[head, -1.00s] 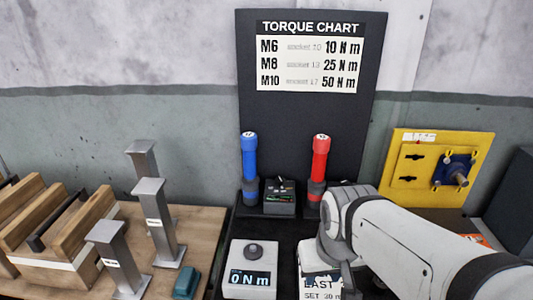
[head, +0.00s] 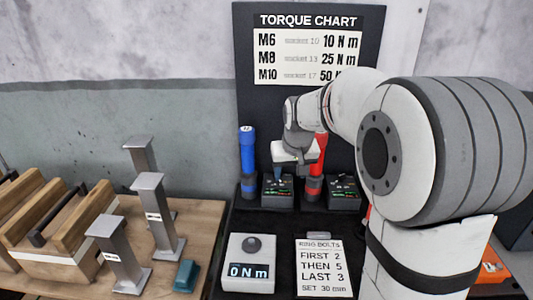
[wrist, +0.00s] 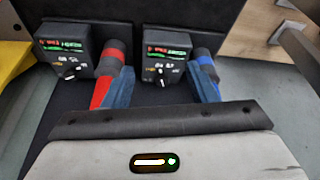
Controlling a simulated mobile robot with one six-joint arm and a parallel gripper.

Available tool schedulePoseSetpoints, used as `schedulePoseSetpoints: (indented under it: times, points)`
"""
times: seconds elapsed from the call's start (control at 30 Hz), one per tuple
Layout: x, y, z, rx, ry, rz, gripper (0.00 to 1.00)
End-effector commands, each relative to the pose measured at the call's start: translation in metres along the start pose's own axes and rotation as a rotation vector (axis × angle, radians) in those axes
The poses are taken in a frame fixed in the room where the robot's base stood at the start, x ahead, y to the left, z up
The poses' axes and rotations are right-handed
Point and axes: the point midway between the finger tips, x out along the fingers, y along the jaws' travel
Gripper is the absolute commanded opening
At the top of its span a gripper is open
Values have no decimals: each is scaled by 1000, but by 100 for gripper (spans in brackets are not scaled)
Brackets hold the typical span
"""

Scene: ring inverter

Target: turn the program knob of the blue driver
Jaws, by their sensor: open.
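The blue driver (head: 248,150) stands upright at the left of the dark stand, with its control box (head: 278,193) to its right. In the wrist view the box's program knob (wrist: 161,77) shows below a lit display. My gripper (head: 280,178) is over this box, its fingers pointing down. In the wrist view my gripper (wrist: 163,90) is open, with its blue fingers to either side of the knob and apart from it. The blue driver (wrist: 203,62) is partly behind the right finger. Whether the fingertips reach the knob's height is unclear.
The red driver (head: 315,185) stands right of the blue driver's box, with its own box (head: 343,193) beyond. A torque display (head: 249,270) reading 0 N m and a ring-bolt note (head: 321,268) lie in front. Metal posts (head: 158,220) stand left.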

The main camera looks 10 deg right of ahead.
Motion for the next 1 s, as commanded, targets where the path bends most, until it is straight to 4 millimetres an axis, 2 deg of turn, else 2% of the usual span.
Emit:
schedulePoseSetpoints:
  times: [0.03, 0.1, 0.2, 0.3, 0.5, 0.8, 1.0]
  points:
    - [15, 1, -24, -1, 5, -1, 52]
    - [32, 2, -51, -2, 19, -1, 52]
    - [53, 3, -80, -4, 37, -1, 52]
    - [69, 4, -99, -5, 48, -2, 52]
    - [86, 5, -113, -5, 58, -2, 52]
    - [132, 5, -115, -5, 54, -1, 52]
    - [153, 6, -116, -5, 57, -1, 52]
